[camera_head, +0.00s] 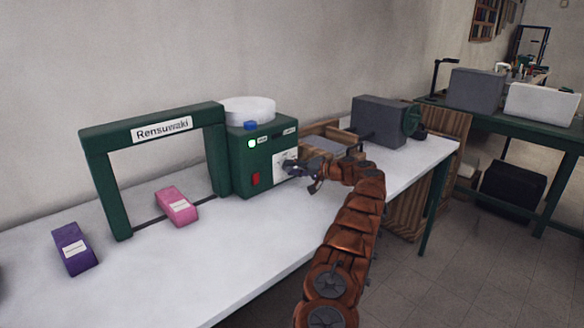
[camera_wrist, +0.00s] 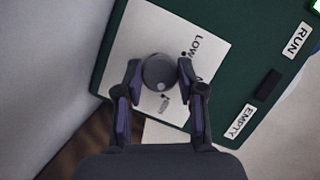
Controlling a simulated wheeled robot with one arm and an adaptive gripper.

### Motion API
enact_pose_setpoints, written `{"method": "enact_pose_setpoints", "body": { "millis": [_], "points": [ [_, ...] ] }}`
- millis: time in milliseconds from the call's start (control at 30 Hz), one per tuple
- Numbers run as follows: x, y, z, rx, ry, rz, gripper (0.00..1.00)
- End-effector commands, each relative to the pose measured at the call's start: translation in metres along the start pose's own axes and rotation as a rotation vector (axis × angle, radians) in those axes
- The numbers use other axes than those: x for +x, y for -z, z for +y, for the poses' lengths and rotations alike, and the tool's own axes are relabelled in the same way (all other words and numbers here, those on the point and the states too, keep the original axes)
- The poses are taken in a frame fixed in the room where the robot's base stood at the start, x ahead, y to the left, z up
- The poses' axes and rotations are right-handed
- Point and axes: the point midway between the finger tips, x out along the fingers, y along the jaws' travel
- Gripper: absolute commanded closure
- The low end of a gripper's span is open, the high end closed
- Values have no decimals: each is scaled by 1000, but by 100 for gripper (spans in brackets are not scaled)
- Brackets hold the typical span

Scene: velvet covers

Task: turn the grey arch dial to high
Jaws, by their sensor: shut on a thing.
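The green arch machine (camera_head: 155,130), labelled Rensuwaki, stands on a white table with its control box (camera_head: 240,165) at the right. In the wrist view, the round grey dial (camera_wrist: 160,72) sits on a white plate (camera_wrist: 150,30) on the green panel. The word LOW is printed on the plate at the dial's upper right; another mark below the dial is too small to read. A small pale spot shows near the dial's lower edge. My gripper (camera_wrist: 158,75) has a finger on each side of the dial and is shut on it. In the head view, my gripper (camera_head: 300,168) hides the dial.
A pink block (camera_head: 177,206) lies under the arch and a purple block (camera_head: 74,249) to its left. A red switch (camera_head: 256,179) is on the control box. A wooden tray (camera_head: 325,132) and a grey machine (camera_head: 382,121) stand behind my gripper. The front tabletop is clear.

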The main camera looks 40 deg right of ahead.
Motion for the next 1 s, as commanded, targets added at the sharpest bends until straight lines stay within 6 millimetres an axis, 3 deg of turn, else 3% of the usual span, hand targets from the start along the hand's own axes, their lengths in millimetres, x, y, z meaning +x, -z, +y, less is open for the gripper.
{"method": "enact_pose_setpoints", "body": {
  "millis": [500,533,767,1000],
  "points": [
    [0,1,-1,16,9,4,96],
    [0,1,-1,16,9,4,59],
    [0,1,-1,17,8,3,36],
    [0,1,0,17,8,3,36]
  ]
}}
